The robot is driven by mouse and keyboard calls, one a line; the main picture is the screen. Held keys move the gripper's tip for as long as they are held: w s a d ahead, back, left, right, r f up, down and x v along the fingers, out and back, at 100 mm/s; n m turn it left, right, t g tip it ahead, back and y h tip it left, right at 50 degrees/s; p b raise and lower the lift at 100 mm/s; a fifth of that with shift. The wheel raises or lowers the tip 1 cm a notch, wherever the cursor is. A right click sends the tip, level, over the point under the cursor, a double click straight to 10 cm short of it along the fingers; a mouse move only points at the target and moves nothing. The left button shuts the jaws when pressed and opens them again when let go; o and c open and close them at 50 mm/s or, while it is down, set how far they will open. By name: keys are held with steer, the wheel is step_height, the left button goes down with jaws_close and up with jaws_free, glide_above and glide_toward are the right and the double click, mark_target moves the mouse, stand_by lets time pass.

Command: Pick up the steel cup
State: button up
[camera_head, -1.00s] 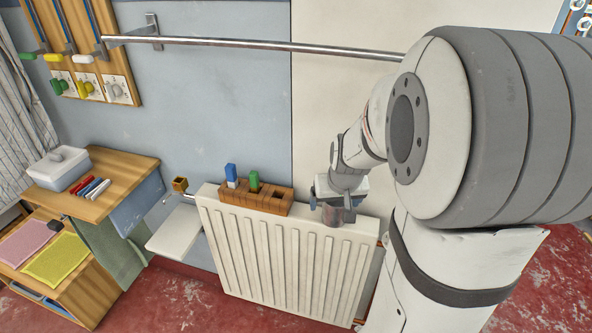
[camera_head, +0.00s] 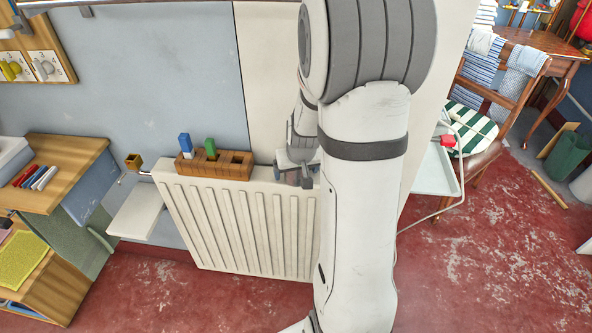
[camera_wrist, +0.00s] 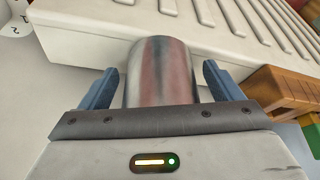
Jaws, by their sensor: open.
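The steel cup (camera_wrist: 160,72) is a shiny grey cylinder in the wrist view, with reddish reflections on its side. It stands between the two blue-grey fingers of my gripper (camera_wrist: 160,86). The fingers are open, one on each side of the cup, with a narrow gap at each side. The cup's lower end in the picture is hidden behind the gripper body. In the head view my gripper (camera_head: 297,172) is at the right end of the radiator top, and I cannot clearly make out the cup there.
The white radiator (camera_head: 240,225) is below my gripper. A white tray trolley (camera_head: 436,170) and a chair are to the right.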

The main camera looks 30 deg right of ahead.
steer(key=shift+c, duration=0.3)
steer(key=c, duration=1)
steer(key=shift+r, duration=0.1)
steer(key=shift+c, duration=0.2)
